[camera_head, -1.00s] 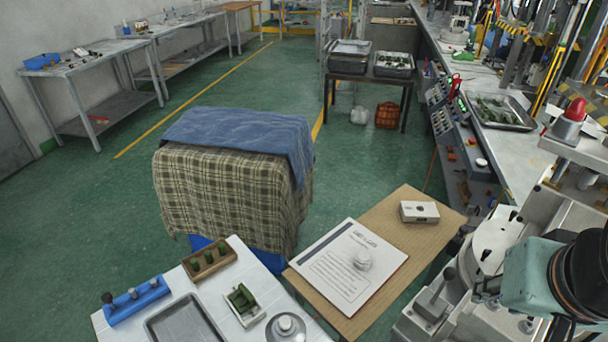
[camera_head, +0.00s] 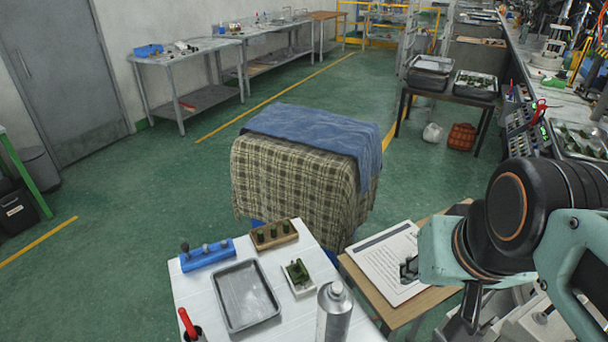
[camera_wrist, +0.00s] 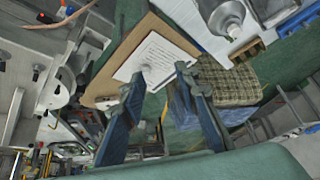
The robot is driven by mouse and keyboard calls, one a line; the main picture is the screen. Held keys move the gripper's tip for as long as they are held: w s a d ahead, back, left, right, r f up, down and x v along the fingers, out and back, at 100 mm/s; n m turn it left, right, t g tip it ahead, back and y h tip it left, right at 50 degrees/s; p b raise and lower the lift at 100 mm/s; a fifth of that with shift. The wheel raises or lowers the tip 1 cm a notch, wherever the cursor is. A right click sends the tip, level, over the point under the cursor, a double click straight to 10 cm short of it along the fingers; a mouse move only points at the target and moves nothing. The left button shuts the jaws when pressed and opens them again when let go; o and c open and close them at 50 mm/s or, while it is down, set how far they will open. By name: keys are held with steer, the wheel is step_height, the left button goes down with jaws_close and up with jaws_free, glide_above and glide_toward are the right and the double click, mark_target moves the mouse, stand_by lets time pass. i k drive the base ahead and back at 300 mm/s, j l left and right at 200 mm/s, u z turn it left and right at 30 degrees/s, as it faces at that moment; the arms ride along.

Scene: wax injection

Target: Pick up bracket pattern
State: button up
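Dark green wax pieces (camera_head: 298,271) sit in a small white tray (camera_head: 303,291) on the white table. More green pieces (camera_head: 273,231) stand in a wooden block (camera_head: 288,238) behind it. I cannot tell which piece is the bracket pattern. My gripper (camera_head: 409,270) is over the printed sheet on the wooden board, to the right of the small white tray and apart from it. In the wrist view my gripper (camera_wrist: 160,78) has its two blue fingers spread, with nothing between them.
On the white table (camera_head: 205,287) are an empty grey tray (camera_head: 245,296), a blue rack (camera_head: 208,256), a metal canister (camera_head: 334,312) and a red-handled tool (camera_head: 187,323). A cloth-covered block (camera_head: 290,180) stands behind. The printed sheet (camera_head: 375,262) lies on the wooden board.

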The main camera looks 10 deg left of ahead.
mark_target(298, 272)
steer(key=u, duration=0.85)
steer(key=i+l, duration=0.05)
